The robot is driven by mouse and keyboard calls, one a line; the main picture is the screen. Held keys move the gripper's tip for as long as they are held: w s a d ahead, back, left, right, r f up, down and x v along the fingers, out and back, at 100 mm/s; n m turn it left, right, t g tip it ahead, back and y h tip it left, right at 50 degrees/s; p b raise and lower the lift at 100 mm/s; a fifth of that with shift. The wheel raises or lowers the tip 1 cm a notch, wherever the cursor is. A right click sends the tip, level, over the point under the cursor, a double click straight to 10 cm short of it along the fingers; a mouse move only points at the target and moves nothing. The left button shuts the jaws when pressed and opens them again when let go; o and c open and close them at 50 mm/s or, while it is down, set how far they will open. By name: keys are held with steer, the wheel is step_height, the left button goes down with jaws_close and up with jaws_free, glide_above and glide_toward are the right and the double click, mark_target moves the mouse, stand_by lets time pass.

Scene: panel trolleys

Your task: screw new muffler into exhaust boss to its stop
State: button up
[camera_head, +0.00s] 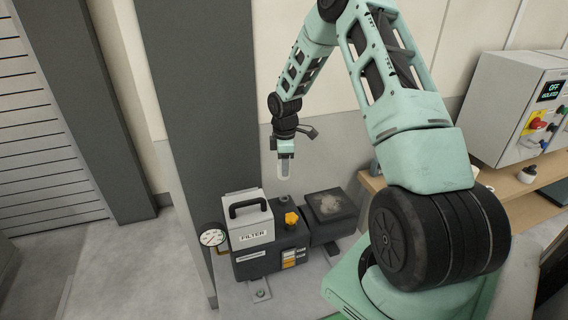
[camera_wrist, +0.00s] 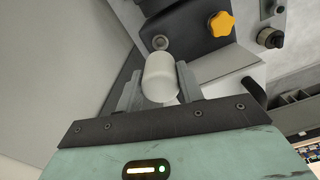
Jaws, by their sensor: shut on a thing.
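My gripper (camera_head: 285,163) hangs above the dark pump, pointing down. It is shut on the new muffler, a pale white rounded cylinder (camera_wrist: 160,80), held between both fingers in the wrist view. In the head view the muffler (camera_head: 283,174) is a small pale tip below the fingers, clear of the pump's top. The exhaust boss (camera_wrist: 160,42) looks like a small grey ring just beyond the muffler's far end in the wrist view. The muffler is not seated in it.
The pump carries a grey box marked FILTER (camera_head: 252,228) with a black handle, a yellow knob (camera_head: 291,219) and a pressure gauge (camera_head: 212,237). A dark motor block (camera_head: 330,205) adjoins it. A grey post stands behind. A control box (camera_head: 515,105) sits on a wooden shelf at right.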

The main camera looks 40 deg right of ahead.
steer(key=shift+f+b, duration=1.9)
steer(key=shift+f, duration=1.55)
steer(key=shift+f+b, duration=0.5)
steer(key=shift+f, duration=0.65)
steer(key=m, duration=0.3)
steer(key=m+b, duration=0.1)
steer(key=m, duration=0.2)
steer(key=shift+m, duration=0.4)
steer(key=m, duration=0.2)
steer(key=shift+m, duration=0.4)
